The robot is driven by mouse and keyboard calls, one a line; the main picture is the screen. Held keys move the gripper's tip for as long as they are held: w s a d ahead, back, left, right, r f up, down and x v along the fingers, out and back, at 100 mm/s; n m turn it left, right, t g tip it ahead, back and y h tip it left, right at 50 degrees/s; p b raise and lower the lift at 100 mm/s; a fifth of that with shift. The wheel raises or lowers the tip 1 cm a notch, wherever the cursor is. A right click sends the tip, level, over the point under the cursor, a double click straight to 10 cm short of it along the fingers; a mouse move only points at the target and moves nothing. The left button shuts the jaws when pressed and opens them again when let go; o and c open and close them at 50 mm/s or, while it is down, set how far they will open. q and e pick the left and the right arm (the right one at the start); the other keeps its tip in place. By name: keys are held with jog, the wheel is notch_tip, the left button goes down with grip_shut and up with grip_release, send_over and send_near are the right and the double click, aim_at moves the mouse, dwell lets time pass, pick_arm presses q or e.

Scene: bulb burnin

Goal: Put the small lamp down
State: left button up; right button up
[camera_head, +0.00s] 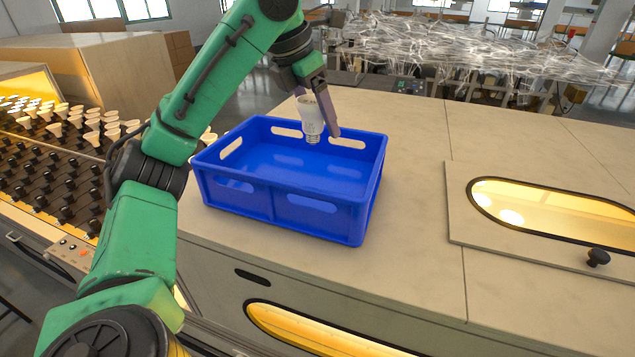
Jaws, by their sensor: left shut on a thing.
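The small lamp (311,119) is a white bulb with a metal screw base that points down. My left gripper (319,115) is shut on it and holds it over the far right part of the blue crate (290,205). The lamp's screw end appears above the crate's floor, and I see no contact with the crate. The crate stands on the beige counter top, and the part of its floor that shows is bare. My right gripper is not in view.
The counter (420,230) is clear to the right of the crate, up to a raised panel with a lit window (545,208) and a black knob (597,257). A rack of several bulbs (60,130) stands at the left. Tangled clear material (460,45) lies behind.

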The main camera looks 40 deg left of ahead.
aim_at(303, 118)
pick_arm(q)
jog(key=x, duration=0.3)
jog(key=s+x, duration=0.1)
jog(key=x, duration=0.2)
jog(key=a+b+x, duration=0.1)
jog(key=x, duration=0.2)
jog(key=shift+s+f, duration=0.2)
jog(key=shift+f, duration=0.25)
jog(key=shift+s+f, duration=0.15)
jog(key=shift+f, duration=0.4)
jog(key=shift+s+f, duration=0.2)
jog(key=shift+f, duration=0.35)
jog(key=shift+s+r, duration=0.1)
jog(key=shift+s, duration=0.15)
jog(key=shift+w, duration=0.1)
jog(key=o, duration=1.3)
jog(key=shift+w+f, duration=0.2)
jog(key=shift+f, duration=0.05)
jog(key=shift+s+r, duration=0.1)
jog(key=shift+r, duration=0.15)
jog(key=v, duration=0.5)
jog(key=shift+d, duration=0.1)
jog(key=p+v, duration=0.2)
jog(key=v, duration=0.4)
jog(key=shift+r+p, duration=0.3)
jog(key=shift+s+r, duration=0.2)
jog(key=shift+s, duration=0.05)
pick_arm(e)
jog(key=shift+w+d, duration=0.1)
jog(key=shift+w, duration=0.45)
